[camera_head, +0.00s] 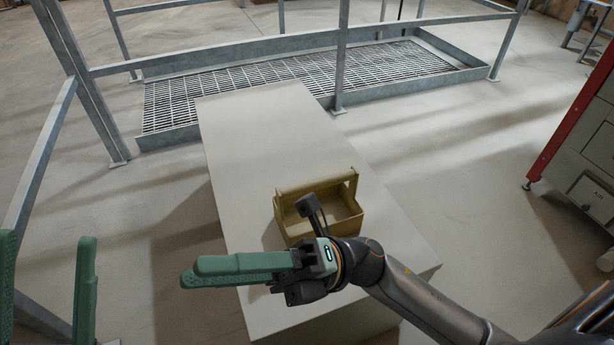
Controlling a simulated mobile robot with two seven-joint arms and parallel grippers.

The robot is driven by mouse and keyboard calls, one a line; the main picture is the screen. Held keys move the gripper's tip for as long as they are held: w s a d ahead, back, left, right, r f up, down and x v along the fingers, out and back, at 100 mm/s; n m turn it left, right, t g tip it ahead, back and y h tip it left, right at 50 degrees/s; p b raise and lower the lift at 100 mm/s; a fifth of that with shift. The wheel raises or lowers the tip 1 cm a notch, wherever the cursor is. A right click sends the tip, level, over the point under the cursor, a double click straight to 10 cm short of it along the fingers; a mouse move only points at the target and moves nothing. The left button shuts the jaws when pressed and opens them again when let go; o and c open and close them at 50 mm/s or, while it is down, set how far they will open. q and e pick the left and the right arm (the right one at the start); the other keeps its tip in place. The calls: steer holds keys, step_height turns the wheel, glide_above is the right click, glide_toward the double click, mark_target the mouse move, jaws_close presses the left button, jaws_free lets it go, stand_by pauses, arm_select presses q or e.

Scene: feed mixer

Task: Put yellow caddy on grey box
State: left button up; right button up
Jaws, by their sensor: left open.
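A yellow caddy (348,222), an open tray with a raised handle bar, is upright and appears to stand on the long pale grey box (250,135), near its right edge. My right gripper (188,276) is in front of the caddy, its green fingers pointing left over the near part of the box. Its fingers overlap in this view, so I cannot tell whether they are apart. The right wrist hides the caddy's near lower part. My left gripper (46,240) is at the lower left edge, open and empty, its fingers upright and clear of the box.
A metal railing (215,60) surrounds a floor grating (250,92) behind the box. A red-edged grey cabinet (578,160) stands at the right. The far part of the box top is bare, and the concrete floor is open on both sides.

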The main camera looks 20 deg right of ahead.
steer(key=w+d+r+m+t+h, duration=0.1)
steer(key=d+m+t+h, duration=0.3)
steer(key=m+t, duration=0.7)
steer(key=w+d+r+m+t+h, duration=0.2)
steer(key=d+m+t+h, duration=0.3)
steer(key=m+t, duration=0.6)
steer(key=shift+w+d+r+m, duration=0.25)
steer(key=shift+d+r+m, duration=0.6)
steer(key=shift+m, duration=1.95)
steer(key=shift+d+f, duration=0.1)
steer(key=shift+f, duration=0.05)
